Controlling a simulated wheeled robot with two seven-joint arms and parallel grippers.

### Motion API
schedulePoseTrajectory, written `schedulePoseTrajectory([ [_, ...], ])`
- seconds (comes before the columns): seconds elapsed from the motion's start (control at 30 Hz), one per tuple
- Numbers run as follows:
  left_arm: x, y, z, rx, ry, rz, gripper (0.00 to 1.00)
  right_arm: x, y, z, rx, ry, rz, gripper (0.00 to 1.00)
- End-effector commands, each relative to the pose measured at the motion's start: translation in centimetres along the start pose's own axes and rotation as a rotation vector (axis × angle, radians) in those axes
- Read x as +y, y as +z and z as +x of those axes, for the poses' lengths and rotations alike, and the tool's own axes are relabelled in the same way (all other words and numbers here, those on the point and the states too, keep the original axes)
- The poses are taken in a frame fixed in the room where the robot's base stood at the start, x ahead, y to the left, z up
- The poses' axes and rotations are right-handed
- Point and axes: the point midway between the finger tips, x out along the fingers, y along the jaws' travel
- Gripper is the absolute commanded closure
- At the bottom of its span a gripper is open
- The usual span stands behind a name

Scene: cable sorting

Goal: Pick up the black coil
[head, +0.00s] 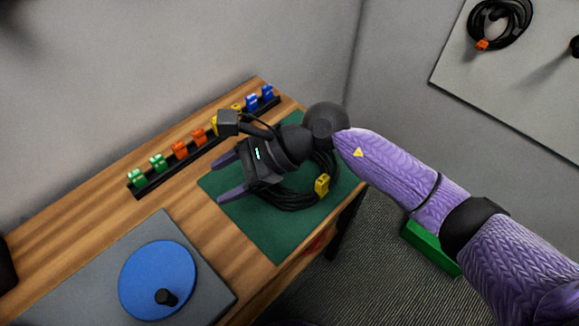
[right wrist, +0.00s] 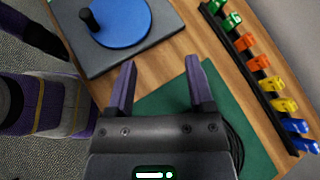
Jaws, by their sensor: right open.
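A black coil (head: 296,204) of cable with a yellow clip (head: 322,184) lies on the green mat (head: 270,239). My right arm and gripper hide its upper left part. My right gripper (head: 224,178) is open and empty over the mat's left part, its fingers pointing left, away from the coil. In the right wrist view, the gripper (right wrist: 160,63) has its fingers apart with only tabletop and mat edge beyond. A bit of the coil (right wrist: 236,145) shows beside the gripper body at right. My left gripper is not in view.
A black rack with green, orange (head: 180,150), yellow and blue clips runs along the table's back. A blue disc (head: 140,282) with a black knob sits on a grey plate at the front left. Another black coil (head: 476,23) with an orange clip hangs on the wall board.

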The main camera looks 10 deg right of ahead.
Motion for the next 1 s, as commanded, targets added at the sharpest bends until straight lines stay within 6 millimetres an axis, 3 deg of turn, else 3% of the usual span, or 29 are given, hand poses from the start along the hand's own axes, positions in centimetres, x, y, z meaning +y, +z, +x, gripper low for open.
schedulePoseTrajectory([
  [0.03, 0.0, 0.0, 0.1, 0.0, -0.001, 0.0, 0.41, -0.4, -3.6, -1.6, 0.241, 0.088, -0.143, 0.32],
  [0.1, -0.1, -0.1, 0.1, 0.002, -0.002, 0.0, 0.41, -0.9, -7.9, -5.3, 0.554, 0.226, -0.278, 0.32],
  [0.2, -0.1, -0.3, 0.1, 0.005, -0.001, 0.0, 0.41, -1.7, -10.9, -10.2, 0.836, 0.363, -0.343, 0.32],
  [0.3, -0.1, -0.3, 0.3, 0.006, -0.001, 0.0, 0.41, -1.8, -12.1, -12.3, 0.945, 0.421, -0.35, 0.32],
  [0.8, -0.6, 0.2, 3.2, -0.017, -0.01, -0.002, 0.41, -0.1, -20.0, -8.4, 0.946, 0.429, -0.347, 0.32],
  [1.0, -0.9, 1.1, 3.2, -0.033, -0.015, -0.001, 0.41, 0.0, -20.5, -8.0, 0.948, 0.424, -0.351, 0.32],
])
